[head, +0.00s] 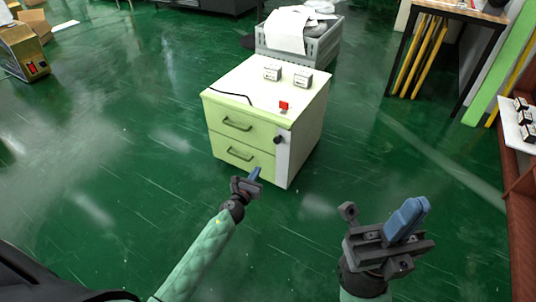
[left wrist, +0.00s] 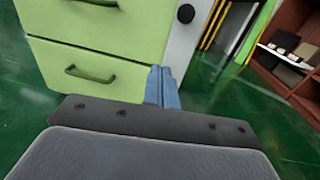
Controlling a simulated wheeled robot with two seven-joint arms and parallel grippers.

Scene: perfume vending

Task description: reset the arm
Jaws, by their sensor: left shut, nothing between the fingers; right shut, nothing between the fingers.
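My left arm reaches in from the bottom left of the head view. Its gripper (head: 254,176) is shut and empty, low in front of the drawer cabinet (head: 241,142). In the left wrist view its blue fingers (left wrist: 162,88) are together, with the cabinet's green drawers (left wrist: 100,75) behind them. I cannot tell the exact gap to the cabinet. My right gripper (head: 408,218) is shut and empty over the green floor, to the right of the cabinet.
Two small boxes (head: 272,73) (head: 302,79) and a red item (head: 284,105) sit on the cabinet top. A grey crate (head: 318,48) with papers stands behind. A shelf (head: 517,130) with small boxes is at the right edge.

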